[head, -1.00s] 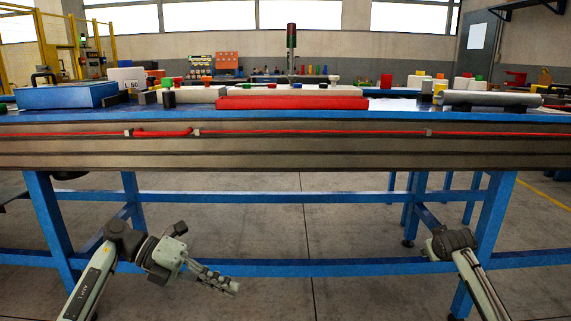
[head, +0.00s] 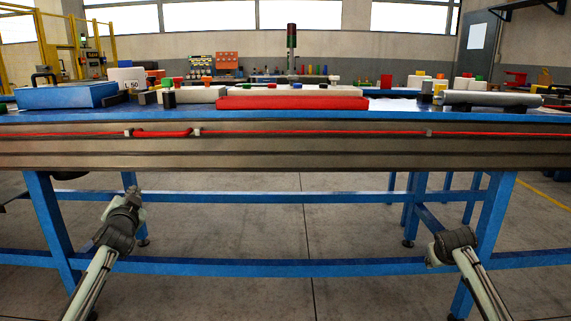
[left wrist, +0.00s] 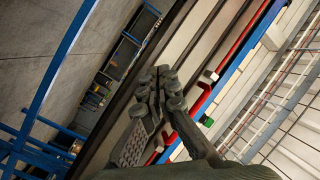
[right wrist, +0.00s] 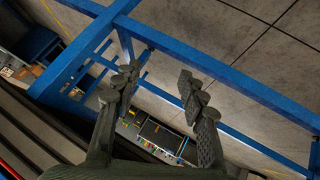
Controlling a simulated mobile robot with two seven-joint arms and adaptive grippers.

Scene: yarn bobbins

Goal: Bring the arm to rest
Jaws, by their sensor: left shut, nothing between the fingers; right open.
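My left gripper (head: 131,196) is in front of the table's left leg in the head view, below the tabletop, and is seen end-on behind my wrist. In the left wrist view its fingers (left wrist: 162,82) are together and hold nothing. My right arm (head: 455,242) is low at the right in the head view, beside the right leg, and its fingers are hidden there. In the right wrist view my right gripper (right wrist: 158,82) has its fingers wide apart with nothing between them.
The long table (head: 285,150) stands ahead, with a red cord (head: 310,132) along its front edge. Its top bears a blue box (head: 66,96), a red bar (head: 290,103) and a grey roll (head: 490,99). A blue crossbar (head: 280,268) runs low between the legs. The floor between my arms is clear.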

